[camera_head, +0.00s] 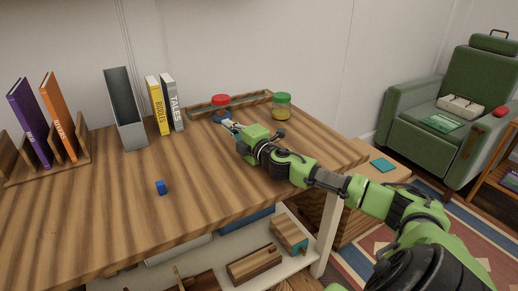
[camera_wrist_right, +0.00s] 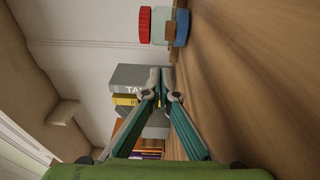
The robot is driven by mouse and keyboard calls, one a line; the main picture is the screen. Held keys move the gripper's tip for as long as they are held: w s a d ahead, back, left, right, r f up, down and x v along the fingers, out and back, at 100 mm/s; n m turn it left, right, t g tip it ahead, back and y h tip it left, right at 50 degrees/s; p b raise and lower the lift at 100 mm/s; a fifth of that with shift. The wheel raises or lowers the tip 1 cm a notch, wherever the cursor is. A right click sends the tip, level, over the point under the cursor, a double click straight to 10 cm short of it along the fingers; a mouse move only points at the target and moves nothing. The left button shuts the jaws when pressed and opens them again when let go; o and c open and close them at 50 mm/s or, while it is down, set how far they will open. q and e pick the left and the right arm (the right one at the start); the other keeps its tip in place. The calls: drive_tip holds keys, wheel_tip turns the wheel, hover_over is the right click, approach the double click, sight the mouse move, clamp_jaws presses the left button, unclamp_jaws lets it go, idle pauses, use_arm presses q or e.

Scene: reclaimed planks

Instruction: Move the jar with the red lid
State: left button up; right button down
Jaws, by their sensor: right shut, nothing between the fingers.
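The jar with the red lid (camera_head: 221,101) stands upright near the back of the plank table, at a low wooden rack; its lower part looks blue and is partly hidden by my right gripper. In the right wrist view the jar (camera_wrist_right: 162,26) lies sideways at the top edge, with red lid, pale middle and blue bottom. My right gripper (camera_head: 227,122) is in front of the jar. In the wrist view its fingertips (camera_wrist_right: 161,97) are together and empty, with the jar off to one side. My left gripper is not in view.
A jar with a green lid (camera_head: 282,106) stands right of the low wooden rack (camera_head: 252,100). Left are two upright books (camera_head: 158,105), a grey file holder (camera_head: 125,110) and a wooden bookstand (camera_head: 76,165). A small blue cube (camera_head: 161,187) lies near the front. The table's middle is mostly clear.

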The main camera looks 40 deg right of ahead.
drive_tip(key=s, duration=0.3)
drive_tip(key=s+a, duration=0.1)
drive_tip(key=s, duration=0.5)
drive_tip(key=shift+a+r, duration=0.15)
drive_tip(key=shift+a, duration=0.05)
drive_tip(key=s, duration=0.1)
drive_tip(key=s+p, duration=0.1)
drive_tip(key=s, duration=0.3)
drive_tip(key=shift+s+a+r, duration=0.1)
drive_tip(key=shift+s+a, duration=0.15)
drive_tip(key=shift+a, duration=0.05)
drive_tip(key=shift+s+p, duration=0.3)
drive_tip(key=shift+s, duration=0.45)
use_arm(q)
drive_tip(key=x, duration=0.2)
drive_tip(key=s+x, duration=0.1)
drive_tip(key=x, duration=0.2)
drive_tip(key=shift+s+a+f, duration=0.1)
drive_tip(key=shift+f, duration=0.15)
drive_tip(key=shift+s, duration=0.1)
